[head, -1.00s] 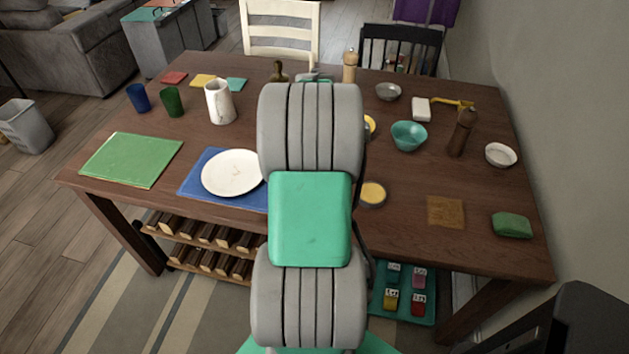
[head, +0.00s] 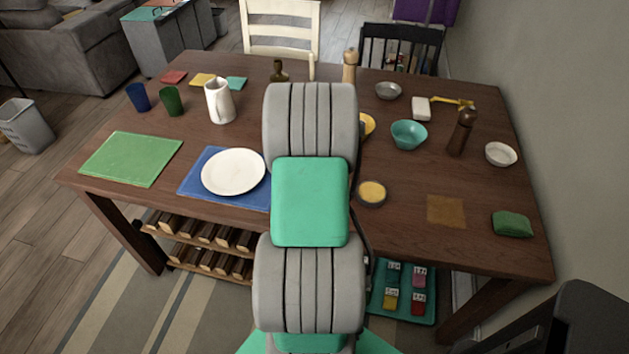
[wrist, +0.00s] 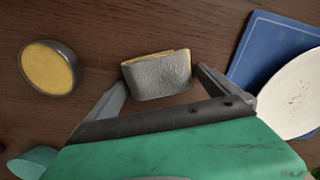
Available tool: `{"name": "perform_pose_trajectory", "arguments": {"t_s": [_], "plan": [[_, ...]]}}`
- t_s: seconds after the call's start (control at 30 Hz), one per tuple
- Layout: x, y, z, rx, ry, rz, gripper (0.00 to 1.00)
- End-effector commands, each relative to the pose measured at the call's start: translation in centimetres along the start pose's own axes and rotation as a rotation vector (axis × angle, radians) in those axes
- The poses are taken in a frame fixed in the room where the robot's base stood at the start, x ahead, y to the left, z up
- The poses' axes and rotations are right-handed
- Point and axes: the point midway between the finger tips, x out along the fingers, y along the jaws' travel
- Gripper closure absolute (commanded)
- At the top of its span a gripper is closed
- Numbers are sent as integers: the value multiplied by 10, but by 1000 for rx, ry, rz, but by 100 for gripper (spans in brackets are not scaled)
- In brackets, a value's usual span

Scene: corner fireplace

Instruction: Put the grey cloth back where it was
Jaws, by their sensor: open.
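The grey cloth (wrist: 150,82) shows in the wrist view as a small textured grey piece with a yellow strip along its far edge. It lies on the dark wooden table. My gripper (wrist: 162,75) is open, with one finger on each side of the cloth. Small gaps seem to show between the fingers and the cloth; I cannot tell how deep it sits between them. In the head view my arm hides the cloth and the gripper.
A round yellow-topped tin (head: 372,193) stands right of my arm; it also shows in the wrist view (wrist: 48,68). A white plate (head: 233,172) on a blue mat (head: 197,187) lies left. An orange-brown square (head: 446,211) and green sponge (head: 512,224) lie right, with bare table around them.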

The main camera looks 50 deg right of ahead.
Motion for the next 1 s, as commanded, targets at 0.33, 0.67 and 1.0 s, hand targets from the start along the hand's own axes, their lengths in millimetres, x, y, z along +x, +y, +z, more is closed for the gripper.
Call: {"name": "perform_pose_trajectory", "arguments": {"t_s": [0.33,0.67,1.0], "plan": [[-46,0,-2,0,7,1,0],[-116,0,0,0,2,0,0],[-140,-81,23,-150,44,2,0]]}}
